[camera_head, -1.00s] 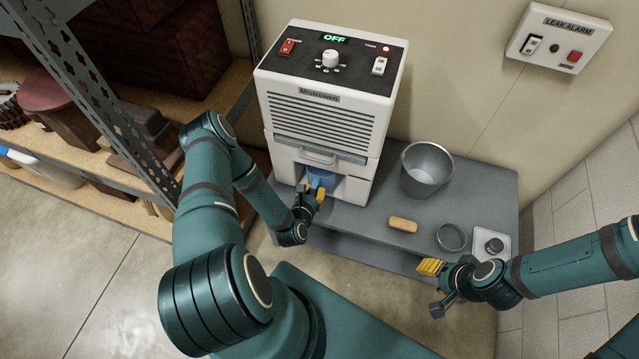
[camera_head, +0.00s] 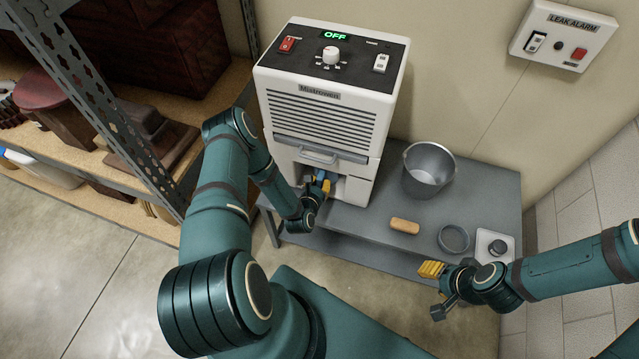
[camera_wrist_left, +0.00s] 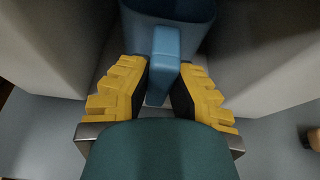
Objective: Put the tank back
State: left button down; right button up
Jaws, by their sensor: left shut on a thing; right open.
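The blue tank (camera_head: 316,176) is inside the lower bay of the white dehumidifier (camera_head: 322,145), mostly hidden by the gripper and the housing. My left gripper (camera_head: 322,186) is at the bay opening, shut on the tank's handle. In the left wrist view the handle (camera_wrist_left: 164,65) stands between the two yellow finger pads of the gripper (camera_wrist_left: 165,90), with the tank body (camera_wrist_left: 185,12) beyond it between the pale bay walls. My right gripper (camera_head: 431,268) is open and empty in front of the bench's right part. The dehumidifier's display (camera_head: 335,35) reads OFF.
The grey bench (camera_head: 370,222) carries a metal bucket (camera_head: 428,170), a tan block (camera_head: 405,226), a round grey dish (camera_head: 454,239) and a white plate with a dark knob (camera_head: 496,246). A leak alarm (camera_head: 563,37) is on the wall. Loaded shelving (camera_head: 120,110) stands at left.

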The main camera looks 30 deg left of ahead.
pick_arm(q)
jog(key=c, duration=1)
grip_release()
jog(key=p+v, duration=0.3)
jog(key=v, duration=0.9)
jog(key=w+d+r+m+g+h, duration=0.1)
jog(key=d+r+m+g+h, duration=0.3)
jog(key=m, duration=0.6)
jog(key=w+d+r+m+g+h, duration=0.1)
jog(key=w+d+m+h, duration=0.1)
jog(key=d+m, duration=0.6)
jog(key=s+d+r+m+g, duration=0.2)
jog(key=s+r+m, duration=0.1)
jog(key=m, duration=0.3)
jog(key=s+d+r+m+g, duration=0.2)
jog(key=s+r+m, duration=0.1)
jog(key=m, duration=0.3)
jog(key=s+d+r+m+g+h, duration=0.1)
jog(key=s+d+r+m+g, duration=0.1)
jog(key=m, duration=0.5)
jog(key=shift+s+d+r+g, duration=0.4)
jog(key=shift+s+d+r, duration=0.15)
jog(key=shift+r, duration=0.25)
